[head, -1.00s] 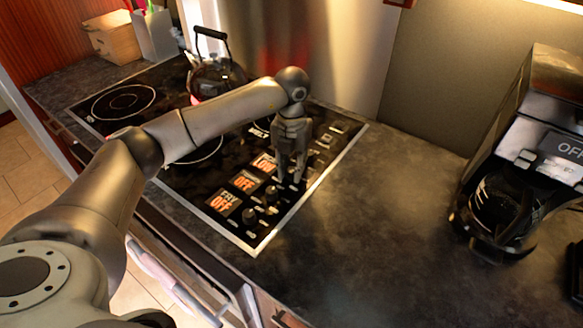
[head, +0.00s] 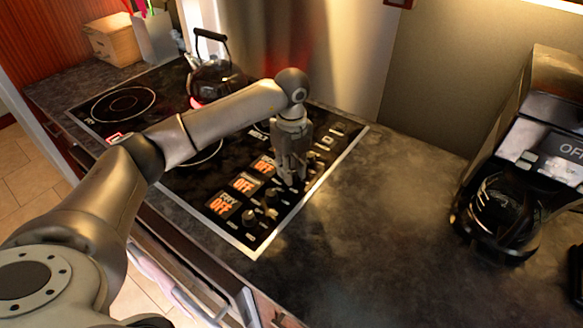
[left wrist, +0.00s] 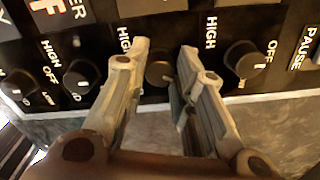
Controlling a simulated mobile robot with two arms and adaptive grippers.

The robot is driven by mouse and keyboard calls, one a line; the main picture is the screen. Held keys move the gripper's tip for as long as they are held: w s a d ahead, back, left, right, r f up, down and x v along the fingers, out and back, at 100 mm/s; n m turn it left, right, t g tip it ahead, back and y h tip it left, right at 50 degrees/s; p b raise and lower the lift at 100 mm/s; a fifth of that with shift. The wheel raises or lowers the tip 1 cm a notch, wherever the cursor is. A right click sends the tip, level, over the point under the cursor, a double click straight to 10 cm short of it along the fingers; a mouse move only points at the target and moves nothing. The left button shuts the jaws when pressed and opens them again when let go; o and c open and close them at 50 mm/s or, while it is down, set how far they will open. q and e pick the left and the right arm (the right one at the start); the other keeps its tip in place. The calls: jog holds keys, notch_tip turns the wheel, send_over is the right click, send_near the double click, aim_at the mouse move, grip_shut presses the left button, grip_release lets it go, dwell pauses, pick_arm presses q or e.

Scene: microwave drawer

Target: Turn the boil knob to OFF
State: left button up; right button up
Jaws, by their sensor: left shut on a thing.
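The cooktop's control strip has a row of dark knobs with lit displays. My left gripper (head: 291,180) points down at the third knob from the front, which I take to be the boil knob; its label is too small to read. In the left wrist view my left gripper (left wrist: 160,72) has a finger on each side of the boil knob (left wrist: 159,74) and is shut on it. In the head view the fingers largely hide this knob. The boil display (head: 264,165) reads OFF in orange. My right gripper is not in view.
Neighbouring knobs stand close on both sides, one left (left wrist: 82,77) and one right (left wrist: 244,60) in the wrist view. A kettle (head: 212,78) stands at the cooktop's back. A coffee maker (head: 520,160) is at right. The counter (head: 380,220) between is clear.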

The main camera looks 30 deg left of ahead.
pick_arm(q)
jog(key=n, duration=0.6)
jog(key=shift+w+a+r+n+p, duration=0.1)
jog(key=shift+w+r+n+p, duration=0.1)
jog(key=shift+r+n+p, duration=0.15)
dwell(0.5)
jog(key=o, duration=0.8)
jog(key=shift+o, duration=1.1)
jog(key=shift+s+f, duration=0.1)
jog(key=shift+f, duration=0.1)
notch_tip(320, 180, up, 12)
